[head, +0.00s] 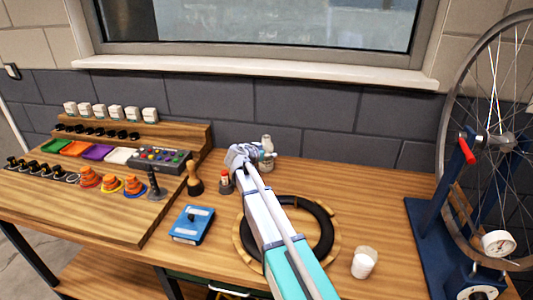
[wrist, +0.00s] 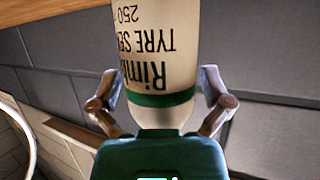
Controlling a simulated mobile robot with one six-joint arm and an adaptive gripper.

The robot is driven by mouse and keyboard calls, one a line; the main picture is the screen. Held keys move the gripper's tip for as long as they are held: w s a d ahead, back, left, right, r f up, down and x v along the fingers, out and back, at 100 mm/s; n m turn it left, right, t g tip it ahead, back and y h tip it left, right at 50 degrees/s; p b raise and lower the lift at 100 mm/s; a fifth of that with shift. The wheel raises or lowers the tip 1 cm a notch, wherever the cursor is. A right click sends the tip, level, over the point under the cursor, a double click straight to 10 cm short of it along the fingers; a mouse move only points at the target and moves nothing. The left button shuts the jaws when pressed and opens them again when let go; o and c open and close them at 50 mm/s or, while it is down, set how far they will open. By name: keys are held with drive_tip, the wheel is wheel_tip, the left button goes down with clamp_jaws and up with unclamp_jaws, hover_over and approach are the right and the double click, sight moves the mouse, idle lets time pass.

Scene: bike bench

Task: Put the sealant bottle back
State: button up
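The sealant bottle (wrist: 155,55) is pale with dark lettering and a green band. In the wrist view it fills the upper middle, its lettering upside down, between the two fingers of my gripper (wrist: 160,92). The fingers lie close along both its sides, but I cannot tell whether they press on it. In the head view the bottle (head: 267,152) looks upright near the wall, just right of my gripper (head: 243,156); my arm hides part of it, and its base contact is unclear.
A black tyre on a wooden ring (head: 329,232) lies under my arm. A blue box (head: 192,225), a wooden-handled tool (head: 194,180), a small red-capped bottle (head: 225,183) and a white cup (head: 364,263) stand around. A wheel stand (head: 445,245) is at right. Bench at right back is clear.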

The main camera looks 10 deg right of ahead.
drive_tip(key=shift+r, duration=0.15)
drive_tip(key=p+v, duration=0.5)
drive_tip(key=v, duration=0.7)
idle(0.7)
idle(1.1)
